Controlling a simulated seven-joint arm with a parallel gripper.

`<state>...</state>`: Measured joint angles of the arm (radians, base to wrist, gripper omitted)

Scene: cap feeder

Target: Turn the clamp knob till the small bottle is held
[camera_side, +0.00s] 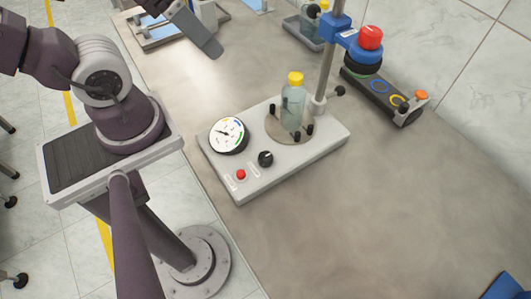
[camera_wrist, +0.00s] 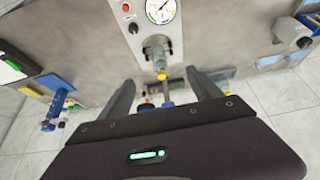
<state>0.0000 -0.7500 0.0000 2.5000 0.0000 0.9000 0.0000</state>
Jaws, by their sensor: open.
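A small clear bottle (camera_side: 292,106) with a yellow cap stands upright on a round plate on the grey base unit (camera_side: 325,146), between short black posts. I cannot tell whether the posts touch it. A black knob (camera_side: 265,159) sits on the same base, between the dial gauge (camera_side: 229,135) and the bottle. In the wrist view the knob (camera_wrist: 133,27) is beyond my fingers, up and to the left, and the bottle (camera_wrist: 156,50) lies ahead between them. My gripper (camera_wrist: 163,88) is open and empty, well away from the knob; one finger shows at the top of the side view.
A red button (camera_side: 241,174) is beside the knob. A post with a blue, red-topped head (camera_side: 357,42) rises behind the bottle. A black control box (camera_side: 385,95) lies at the right.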

